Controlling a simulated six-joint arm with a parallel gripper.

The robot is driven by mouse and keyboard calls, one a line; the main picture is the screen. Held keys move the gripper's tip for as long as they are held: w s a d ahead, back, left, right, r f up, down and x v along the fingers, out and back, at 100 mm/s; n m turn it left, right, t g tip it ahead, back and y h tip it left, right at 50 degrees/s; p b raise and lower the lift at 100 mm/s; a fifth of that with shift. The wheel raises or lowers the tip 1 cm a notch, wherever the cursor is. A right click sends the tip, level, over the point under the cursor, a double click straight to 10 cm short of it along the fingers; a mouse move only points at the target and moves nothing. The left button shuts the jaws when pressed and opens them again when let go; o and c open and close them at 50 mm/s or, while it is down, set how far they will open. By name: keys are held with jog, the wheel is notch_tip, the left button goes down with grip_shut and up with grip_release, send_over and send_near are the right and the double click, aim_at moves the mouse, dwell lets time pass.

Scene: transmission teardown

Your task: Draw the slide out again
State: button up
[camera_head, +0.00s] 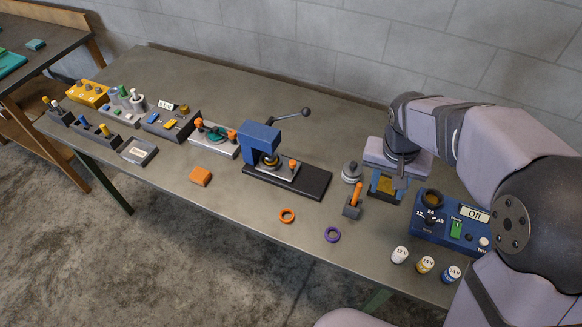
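The slide (284,175) is a pale plate on the black base of a blue press (260,140). It has an orange knob (293,164) at its right end. A dark and brass round part (269,162) sits over its left part, under the press head. The head hides the slide's back left end. My gripper (388,190) is well to the right of the press, pointing down over the table beside a blue and brass block. It is apart from the slide; its fingers are too small and partly hidden to tell whether they are open.
The press lever (292,116) sticks out behind the slide. A grey round part (351,172) and an orange-handled block (353,203) stand between press and gripper. An orange ring (287,215) and a purple ring (332,234) lie in front.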

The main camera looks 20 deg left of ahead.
jog(key=w+a+f+t+b, duration=0.1)
jog(key=w+a+f+b, duration=0.1)
jog(key=a, duration=0.6)
jog(key=w+a+f+t+b, duration=0.1)
jog(key=w+a+f+b, duration=0.15)
jog(key=a, duration=0.45)
jog(key=t+b, duration=0.1)
jog(key=b, duration=0.1)
send_near(293, 162)
jog(key=shift+y, duration=0.4)
jog(key=shift+d+p+x, duration=0.15)
jog(key=shift+p+x, duration=0.55)
jog(key=shift+x, duration=1.25)
jog(key=shift+d+p+x, duration=0.15)
jog(key=shift+p+x, duration=0.5)
jog(key=shift+x, duration=1.25)
jog(key=shift+s, duration=0.1)
grip_shut()
